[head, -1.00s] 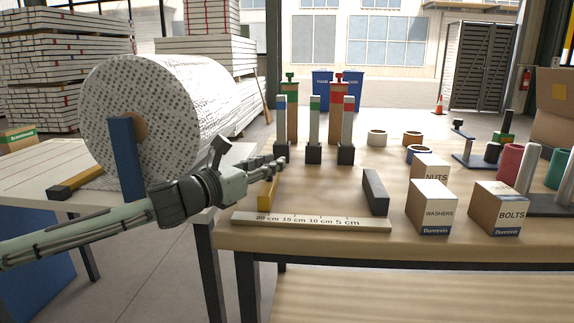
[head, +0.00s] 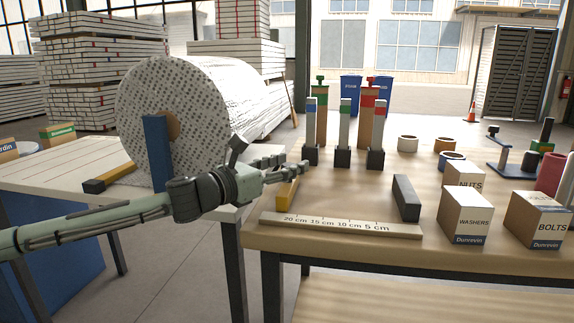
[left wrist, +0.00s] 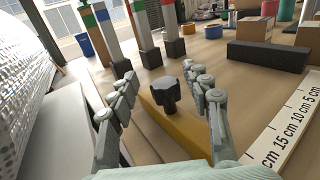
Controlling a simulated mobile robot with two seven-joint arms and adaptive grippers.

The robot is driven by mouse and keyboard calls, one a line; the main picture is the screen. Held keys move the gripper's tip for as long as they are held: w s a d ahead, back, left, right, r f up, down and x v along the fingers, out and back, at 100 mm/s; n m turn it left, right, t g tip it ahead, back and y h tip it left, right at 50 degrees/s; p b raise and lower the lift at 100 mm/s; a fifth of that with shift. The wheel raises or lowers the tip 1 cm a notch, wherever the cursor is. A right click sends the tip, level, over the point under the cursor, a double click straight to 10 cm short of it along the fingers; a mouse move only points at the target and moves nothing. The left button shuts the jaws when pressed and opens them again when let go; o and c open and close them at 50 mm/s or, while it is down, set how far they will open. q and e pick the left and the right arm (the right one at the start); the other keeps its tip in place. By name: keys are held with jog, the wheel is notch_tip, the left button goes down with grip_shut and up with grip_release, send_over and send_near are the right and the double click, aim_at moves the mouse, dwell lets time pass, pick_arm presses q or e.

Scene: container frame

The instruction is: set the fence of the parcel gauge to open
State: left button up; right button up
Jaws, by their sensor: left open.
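The parcel gauge has a pale ruler strip (head: 340,228) marked 20 to 5 cm at the table's front edge. Its dark block (head: 406,198) stands behind the 5 cm end and also shows in the left wrist view (left wrist: 268,55). The yellow fence (head: 287,190) lies behind the 20 cm end. In the left wrist view the fence (left wrist: 183,132) carries a black lobed knob (left wrist: 166,93). My left gripper (head: 303,164) is open above the fence. In the left wrist view its fingers (left wrist: 157,68) are on either side of the knob, apart from it. My right gripper is not in view.
Posts with blue, green and red bands on black bases (head: 343,157) stand behind the gauge. Cartons marked washers (head: 465,217), nuts and bolts stand to the right. A large wrapped roll (head: 172,110) is on the left table. Bare tabletop lies between the fence and block.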

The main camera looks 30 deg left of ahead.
aim_at(286, 164)
pick_arm(q)
jog(key=shift+r, duration=0.1)
notch_tip(286, 164, up, 10)
jog(key=shift+f, duration=0.1)
dwell(0.5)
dwell(0.5)
